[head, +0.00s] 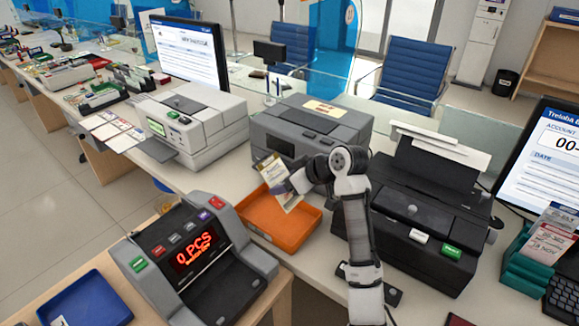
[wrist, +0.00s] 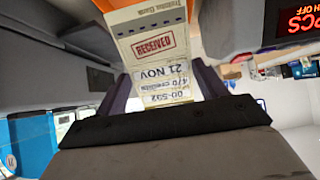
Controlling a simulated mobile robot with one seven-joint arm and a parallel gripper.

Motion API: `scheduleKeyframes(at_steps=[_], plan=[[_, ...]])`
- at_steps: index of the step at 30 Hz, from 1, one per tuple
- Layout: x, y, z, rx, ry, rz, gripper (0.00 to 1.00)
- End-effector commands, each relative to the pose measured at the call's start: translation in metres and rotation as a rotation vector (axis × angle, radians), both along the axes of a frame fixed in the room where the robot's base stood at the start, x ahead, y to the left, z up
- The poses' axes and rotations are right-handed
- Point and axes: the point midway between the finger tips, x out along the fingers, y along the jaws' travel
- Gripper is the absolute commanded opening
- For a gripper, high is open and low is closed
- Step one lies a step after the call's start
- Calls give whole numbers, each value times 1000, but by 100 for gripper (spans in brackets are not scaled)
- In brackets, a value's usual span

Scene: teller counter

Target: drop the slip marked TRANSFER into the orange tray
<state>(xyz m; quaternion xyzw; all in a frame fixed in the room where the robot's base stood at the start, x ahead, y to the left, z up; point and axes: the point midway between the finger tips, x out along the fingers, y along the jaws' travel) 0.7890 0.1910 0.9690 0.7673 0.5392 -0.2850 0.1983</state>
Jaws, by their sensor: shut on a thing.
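My gripper (head: 294,186) is shut on a paper slip (head: 273,170). In the wrist view the slip (wrist: 158,48) sits between the two fingers, upside down, with a red RECEIVED stamp and the text 21 NOV. I cannot read the word TRANSFER on it. In the head view the slip is tilted and appears above the far part of the orange tray (head: 306,233); its lower part overlaps the tray in the picture, and I cannot tell whether it touches. The visible part of the tray looks empty. A bit of orange (wrist: 97,78) shows beside the slip in the wrist view.
A note counter (head: 198,256) reading 0 PCS stands at the front left of the tray. A grey machine (head: 310,130) is behind it, and a black printer (head: 420,210) is to the right. A blue tray (head: 88,304) lies at the lower left. A teal slip rack (head: 530,268) is far right.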

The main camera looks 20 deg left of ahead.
Motion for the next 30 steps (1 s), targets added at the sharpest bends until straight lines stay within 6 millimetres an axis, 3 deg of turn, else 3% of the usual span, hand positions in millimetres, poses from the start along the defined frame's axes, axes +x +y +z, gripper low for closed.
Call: scheduleKeyframes(at_steps=[11,30], plan=[[0,0,-10,8,-3,-1,57],[0,0,-60,8,-1,0,57]])
